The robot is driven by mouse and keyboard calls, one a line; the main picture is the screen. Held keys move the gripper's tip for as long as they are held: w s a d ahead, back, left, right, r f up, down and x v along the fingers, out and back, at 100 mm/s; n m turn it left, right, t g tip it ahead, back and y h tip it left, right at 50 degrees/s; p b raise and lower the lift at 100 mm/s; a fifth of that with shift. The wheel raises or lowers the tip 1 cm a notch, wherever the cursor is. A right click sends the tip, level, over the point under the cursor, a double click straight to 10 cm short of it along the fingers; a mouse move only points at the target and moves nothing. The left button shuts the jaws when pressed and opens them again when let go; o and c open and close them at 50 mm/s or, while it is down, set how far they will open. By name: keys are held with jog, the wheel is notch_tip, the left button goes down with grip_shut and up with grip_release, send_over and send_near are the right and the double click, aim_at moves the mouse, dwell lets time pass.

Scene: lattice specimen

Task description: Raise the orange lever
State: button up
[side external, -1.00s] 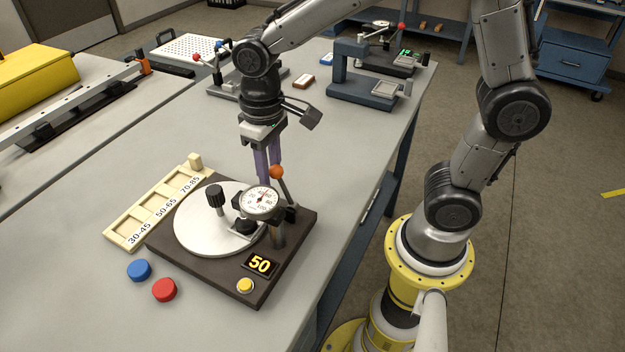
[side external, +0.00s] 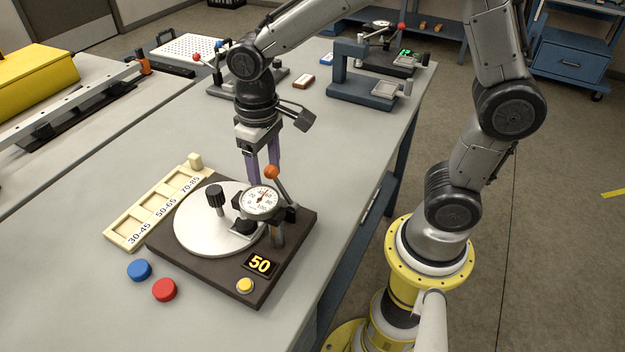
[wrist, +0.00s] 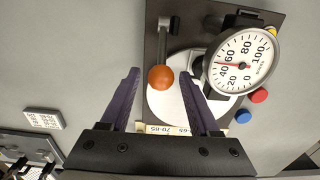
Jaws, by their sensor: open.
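The orange lever's ball knob (side external: 271,172) sits on a thin metal rod beside the dial gauge (side external: 262,200) of the dark-based tester. The rod leans up and to the left from its pivot. My gripper (side external: 262,178) is open, its purple fingers pointing down just behind and left of the knob in the side view. In the wrist view, the orange knob (wrist: 161,78) shows between and beyond the fingertips of my gripper (wrist: 160,80). I cannot tell whether a finger touches it. The gauge (wrist: 240,62) is right of the right finger.
The tester's white disc (side external: 190,232) carries a black knob (side external: 216,196). A display reads 50 near a yellow button (side external: 245,285). A blue puck (side external: 139,270) and red puck (side external: 164,290) lie left of the base. A labelled tray (side external: 122,232) stands behind them.

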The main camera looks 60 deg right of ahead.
jog(key=shift+r, duration=0.1)
jog(key=shift+r, duration=2.7)
